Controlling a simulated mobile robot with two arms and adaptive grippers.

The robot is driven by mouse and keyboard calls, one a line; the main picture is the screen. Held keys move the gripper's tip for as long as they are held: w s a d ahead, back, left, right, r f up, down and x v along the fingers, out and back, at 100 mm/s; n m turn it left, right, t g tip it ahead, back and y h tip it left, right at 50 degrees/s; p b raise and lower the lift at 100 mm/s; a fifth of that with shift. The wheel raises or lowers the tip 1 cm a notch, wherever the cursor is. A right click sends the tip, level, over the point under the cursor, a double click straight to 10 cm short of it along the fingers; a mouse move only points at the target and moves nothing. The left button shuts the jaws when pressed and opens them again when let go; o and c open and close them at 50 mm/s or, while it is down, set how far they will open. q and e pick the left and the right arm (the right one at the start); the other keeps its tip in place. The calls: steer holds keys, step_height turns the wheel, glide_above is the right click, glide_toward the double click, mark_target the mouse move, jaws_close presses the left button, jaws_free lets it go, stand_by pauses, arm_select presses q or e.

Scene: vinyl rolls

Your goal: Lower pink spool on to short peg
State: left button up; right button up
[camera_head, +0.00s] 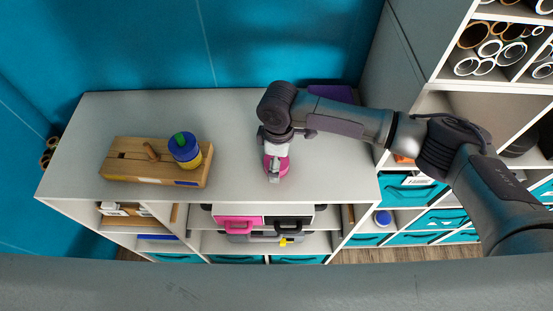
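A pink spool (283,162) is at the right-middle part of the white cabinet top, under my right gripper (275,165). The gripper points down, with one finger visible in front of the spool; the other finger is hidden, so I cannot tell whether it grips. I cannot tell whether the spool touches the surface. To the left lies a wooden peg block (137,173). Its short bare peg (151,151) leans slightly in the picture. Right of it, a blue spool (184,150) sits above a yellow one (190,162) around a green-topped peg (180,139). My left gripper is not in view.
The cabinet top (235,120) is clear between the block and the pink spool. A purple flat item (331,93) lies at the back right, behind my arm. A tall shelf with vinyl rolls (490,48) stands to the right. A blue wall is behind.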

steer(key=shift+f, duration=0.2)
steer(key=c, duration=1.2)
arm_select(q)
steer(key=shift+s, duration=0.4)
arm_select(e)
steer(key=shift+r, duration=0.1)
